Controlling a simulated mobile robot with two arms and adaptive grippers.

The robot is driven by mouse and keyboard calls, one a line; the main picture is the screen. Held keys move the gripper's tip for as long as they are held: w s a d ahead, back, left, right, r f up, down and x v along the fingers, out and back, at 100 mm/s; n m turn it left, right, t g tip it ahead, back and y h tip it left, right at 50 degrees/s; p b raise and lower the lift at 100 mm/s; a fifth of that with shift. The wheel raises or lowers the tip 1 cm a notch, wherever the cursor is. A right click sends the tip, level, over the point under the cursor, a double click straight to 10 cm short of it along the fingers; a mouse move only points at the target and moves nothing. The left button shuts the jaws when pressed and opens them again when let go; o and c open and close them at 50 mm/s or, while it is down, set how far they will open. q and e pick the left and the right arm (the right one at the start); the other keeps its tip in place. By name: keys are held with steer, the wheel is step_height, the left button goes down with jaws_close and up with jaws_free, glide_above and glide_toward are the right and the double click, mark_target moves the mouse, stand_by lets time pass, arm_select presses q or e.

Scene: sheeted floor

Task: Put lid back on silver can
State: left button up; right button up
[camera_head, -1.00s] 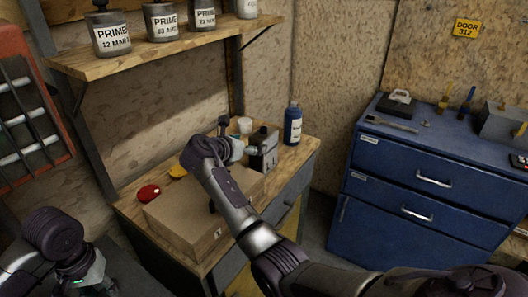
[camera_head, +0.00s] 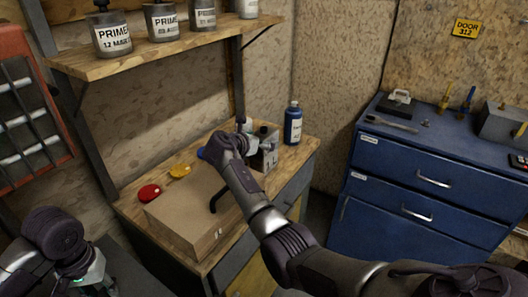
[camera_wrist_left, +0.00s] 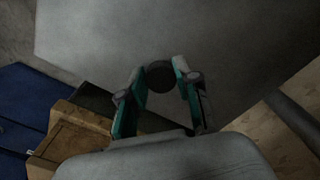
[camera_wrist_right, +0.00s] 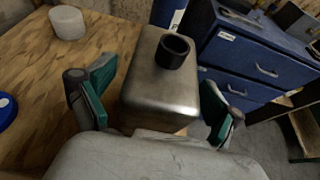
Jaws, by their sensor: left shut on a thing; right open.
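The silver can (camera_head: 268,158), a boxy metal can with a black round neck, stands upright on the wooden bench. In the right wrist view the can (camera_wrist_right: 155,98) shows close up, and its neck looks open and hollow. My right gripper (camera_wrist_right: 157,92) is open, with one finger on each side of the can; I cannot tell whether they touch it. My left gripper (camera_wrist_left: 160,88) is shut on a small dark round piece (camera_wrist_left: 160,76), which looks like the lid. It is held away from the bench, at the lower left in the head view.
A cardboard box (camera_head: 190,222) lies at the bench front. Red (camera_head: 149,193), yellow (camera_head: 180,170) and blue round pieces lie behind it. A blue bottle (camera_head: 293,124) stands right of the can. A white cylinder (camera_wrist_right: 68,22) stands left of it. A blue cabinet (camera_head: 430,190) is at the right.

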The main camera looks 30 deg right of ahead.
mark_target(262, 129)
jaws_close()
steer(key=shift+r, duration=0.15)
stand_by(0.5)
steer(key=shift+w+r, duration=0.1)
steer(key=shift+r, duration=0.45)
arm_select(q)
steer(key=shift+f, duration=0.15)
arm_select(e)
step_height(262, 129, up, 3)
steer(key=shift+r, duration=0.1)
arm_select(q)
steer(key=shift+f+b, duration=0.35)
steer(key=shift+b, duration=0.15)
arm_select(e)
steer(key=s+d+r, duration=0.4)
steer(key=d+r, duration=0.2)
steer(key=d, duration=0.4)
steer(key=shift+s+d+r, duration=0.35)
steer(key=shift+d, duration=0.05)
